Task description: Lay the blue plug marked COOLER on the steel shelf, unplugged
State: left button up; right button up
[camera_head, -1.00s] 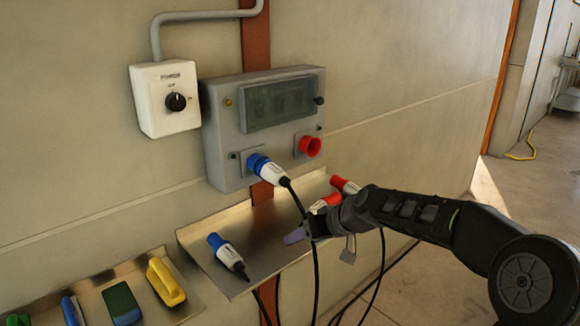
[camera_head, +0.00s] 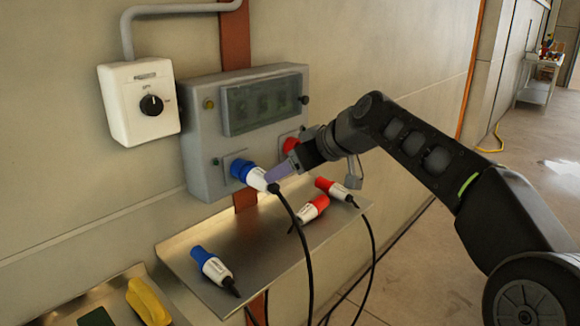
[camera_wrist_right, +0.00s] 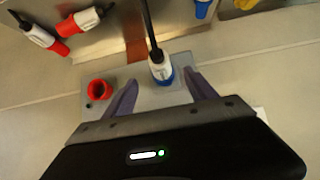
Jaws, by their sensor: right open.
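A blue and white plug (camera_head: 249,174) sits in the lower left socket of the grey wall box, its black cable hanging down. Another blue and white plug (camera_head: 213,268) lies on the left part of the steel shelf (camera_head: 262,250). I cannot read the marking on either. My right gripper (camera_head: 274,174) is open at the socketed plug. In the right wrist view this plug (camera_wrist_right: 160,68) shows between the two spread fingers (camera_wrist_right: 162,86), with gaps on both sides. My left gripper is not in view.
Two red and white plugs (camera_head: 311,209) (camera_head: 336,188) lie on the shelf's right part. A red socket (camera_wrist_right: 99,90) is beside the blue plug. A white switch box (camera_head: 140,103) is at left. A second tray holds a yellow item (camera_head: 148,302). Cables hang below the shelf.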

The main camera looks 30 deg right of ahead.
aim_at(263, 182)
jog(key=p+x, duration=0.2)
jog(key=x, duration=0.6)
jog(key=shift+w+a+f, duration=0.1)
jog(key=shift+w+f, duration=0.1)
jog(key=shift+w, duration=0.1)
jog(key=shift+p+x, duration=0.4)
jog(key=shift+x, duration=0.5)
grip_shut()
